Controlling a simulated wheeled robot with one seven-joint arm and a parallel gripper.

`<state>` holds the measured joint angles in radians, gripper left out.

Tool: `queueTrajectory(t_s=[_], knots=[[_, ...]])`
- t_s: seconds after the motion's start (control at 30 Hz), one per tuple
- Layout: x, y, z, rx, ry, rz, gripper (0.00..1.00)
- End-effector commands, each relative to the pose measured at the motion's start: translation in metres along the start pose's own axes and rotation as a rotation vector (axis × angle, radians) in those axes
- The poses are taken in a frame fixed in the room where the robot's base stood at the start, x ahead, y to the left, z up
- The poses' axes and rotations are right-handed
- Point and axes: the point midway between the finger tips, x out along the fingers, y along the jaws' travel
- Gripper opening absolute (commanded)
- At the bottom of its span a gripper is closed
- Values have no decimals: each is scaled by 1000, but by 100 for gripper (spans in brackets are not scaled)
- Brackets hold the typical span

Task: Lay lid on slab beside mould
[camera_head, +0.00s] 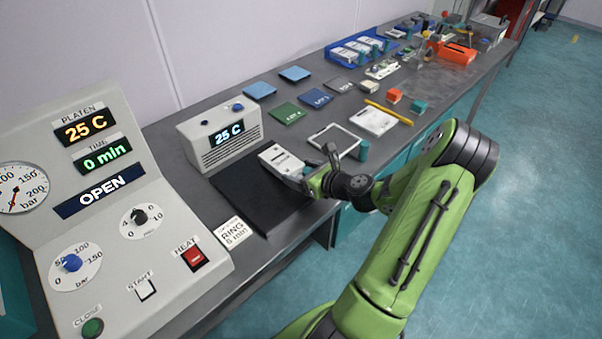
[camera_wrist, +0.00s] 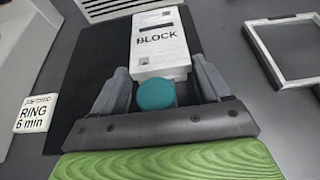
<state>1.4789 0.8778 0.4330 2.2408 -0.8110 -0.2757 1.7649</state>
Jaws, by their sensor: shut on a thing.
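A white piece marked BLOCK (camera_head: 282,158), apparently the lid, is over the black slab (camera_head: 240,192). It also shows in the wrist view (camera_wrist: 158,45), with a round teal knob (camera_wrist: 156,93) at its near end. My gripper (camera_head: 312,176) is at that end, its two fingers (camera_wrist: 158,86) on either side, shut on the piece. I cannot tell whether the piece touches the slab or hangs just above it. A separate mould under or beside it cannot be made out.
A control panel (camera_head: 105,190) stands at left and a grey display box (camera_head: 222,137) behind the slab. A RING card (camera_head: 233,232) lies at the slab's near left. An open frame (camera_head: 322,143) lies to the right. Bare slab shows left of the piece.

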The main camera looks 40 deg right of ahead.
Motion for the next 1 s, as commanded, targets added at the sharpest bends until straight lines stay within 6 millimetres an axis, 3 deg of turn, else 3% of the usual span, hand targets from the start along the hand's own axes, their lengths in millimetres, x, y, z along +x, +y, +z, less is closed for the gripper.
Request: queueTrajectory(t_s=[0.23,0.27,0.4,0.77,1.0], knots=[[2,0,-2,0,-2,0,34],[2,0,-4,-1,0,0,78],[1,0,-3,-1,0,0,99],[0,-1,-6,-3,1,-3,100],[-71,-1,-2,3,3,-7,100]])
